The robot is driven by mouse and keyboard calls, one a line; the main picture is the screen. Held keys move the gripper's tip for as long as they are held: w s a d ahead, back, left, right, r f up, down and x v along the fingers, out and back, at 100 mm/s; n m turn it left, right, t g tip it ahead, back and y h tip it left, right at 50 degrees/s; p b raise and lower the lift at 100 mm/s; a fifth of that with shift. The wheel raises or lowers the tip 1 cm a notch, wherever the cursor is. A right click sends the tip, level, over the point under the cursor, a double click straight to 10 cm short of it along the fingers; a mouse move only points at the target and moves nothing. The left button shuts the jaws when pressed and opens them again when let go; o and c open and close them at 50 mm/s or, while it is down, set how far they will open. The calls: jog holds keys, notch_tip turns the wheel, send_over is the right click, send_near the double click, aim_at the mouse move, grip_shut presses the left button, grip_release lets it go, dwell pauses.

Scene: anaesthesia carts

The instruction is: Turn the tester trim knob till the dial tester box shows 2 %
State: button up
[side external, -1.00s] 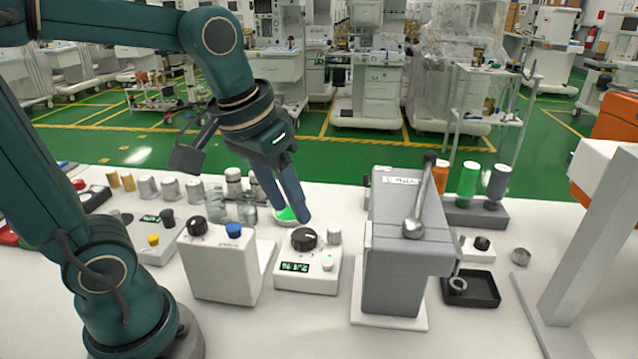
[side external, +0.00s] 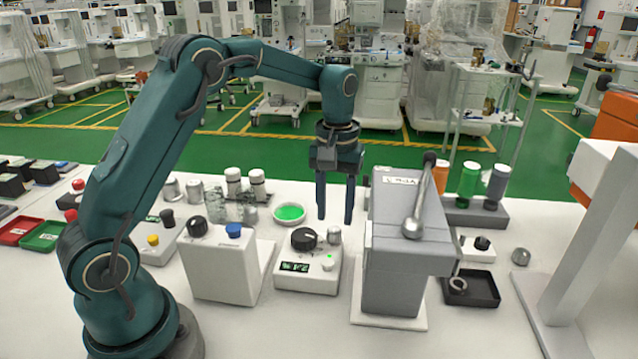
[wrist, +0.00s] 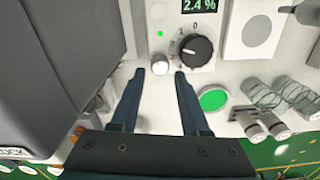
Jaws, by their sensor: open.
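The tester box (side external: 306,283) is white, with a dark display (wrist: 200,4) that reads 2.4 % in the wrist view. A large black dial knob (side external: 304,239) with a scale around it sits on its top; it also shows in the wrist view (wrist: 195,50). A small silver knob (side external: 334,235) stands beside the dial, at the far right corner in the side view. My gripper (side external: 334,220) is open and points down over the silver knob. In the wrist view the silver knob (wrist: 160,65) appears between the fingertips, with clearance on both sides. Neither knob is labelled as trim.
A tall grey machine (side external: 392,270) with a lever stands close to the right of my gripper. A white box with a blue knob (side external: 234,230) is on the left. A green round dish (side external: 289,213) and several glass jars (side external: 235,205) are behind.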

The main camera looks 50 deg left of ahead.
aim_at(334, 228)
jog(key=shift+f, duration=2)
grip_shut()
jog(key=shift+m, duration=0.3)
jog(key=m, duration=1)
jog(key=shift+m, duration=1.8)
